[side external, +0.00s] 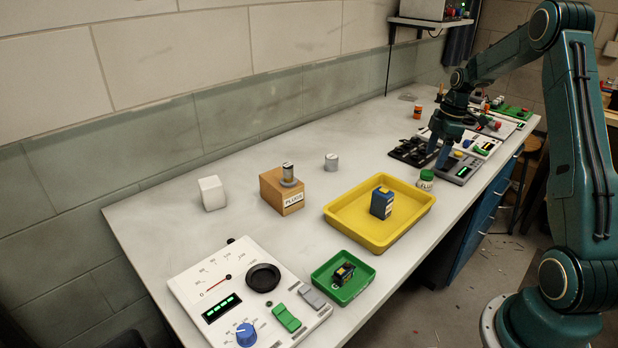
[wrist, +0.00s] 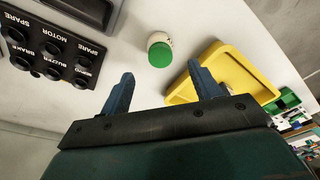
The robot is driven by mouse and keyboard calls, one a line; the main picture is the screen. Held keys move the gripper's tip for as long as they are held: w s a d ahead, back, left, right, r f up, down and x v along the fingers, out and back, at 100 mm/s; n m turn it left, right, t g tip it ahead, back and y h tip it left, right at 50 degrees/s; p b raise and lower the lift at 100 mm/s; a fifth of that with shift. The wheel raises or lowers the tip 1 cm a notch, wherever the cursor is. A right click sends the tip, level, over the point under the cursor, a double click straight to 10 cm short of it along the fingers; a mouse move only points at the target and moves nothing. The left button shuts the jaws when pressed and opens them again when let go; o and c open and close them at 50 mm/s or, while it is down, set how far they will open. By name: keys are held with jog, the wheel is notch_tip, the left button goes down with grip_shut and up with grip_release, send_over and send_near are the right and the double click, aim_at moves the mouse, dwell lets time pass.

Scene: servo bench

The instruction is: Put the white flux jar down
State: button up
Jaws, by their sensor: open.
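The white flux jar (side external: 426,185) has a green lid and a label. It stands upright on the bench beside the right corner of the yellow tray. In the wrist view the jar (wrist: 157,39) shows from above, mostly its green lid, beyond and between the fingertips. My gripper (side external: 437,157) is above the bench, a little to the upper right of the jar in the side view. Its two blue fingers (wrist: 162,79) are apart, with nothing between them, and the jar looks clear of them.
The yellow tray (side external: 413,220) holds a blue box (side external: 382,203). A black panel of labelled sockets (wrist: 58,52) lies near my gripper. Bench behind the yellow tray is mostly clear.

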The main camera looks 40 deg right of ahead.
aim_at(433, 173)
jog(key=shift+s+d+r, duration=0.1)
jog(key=shift+s+r, duration=0.05)
jog(key=shift+r, duration=0.85)
jog(key=shift+s+d+r, duration=0.1)
jog(key=shift+r, duration=0.9)
jog(key=s+a+r+m+t+h, duration=0.1)
jog(key=a+r+m, duration=0.1)
jog(key=a+r, duration=0.6)
jog(key=s+a+r+m+t, duration=0.15)
jog(key=a+r, duration=0.25)
jog(key=a, duration=0.8)
jog(key=s+a+m+t, duration=0.2)
jog(key=s+a+m, duration=0.3)
jog(key=s+a, duration=0.9)
jog(key=shift+s+a+r, duration=0.15)
jog(key=shift+s, duration=1.05)
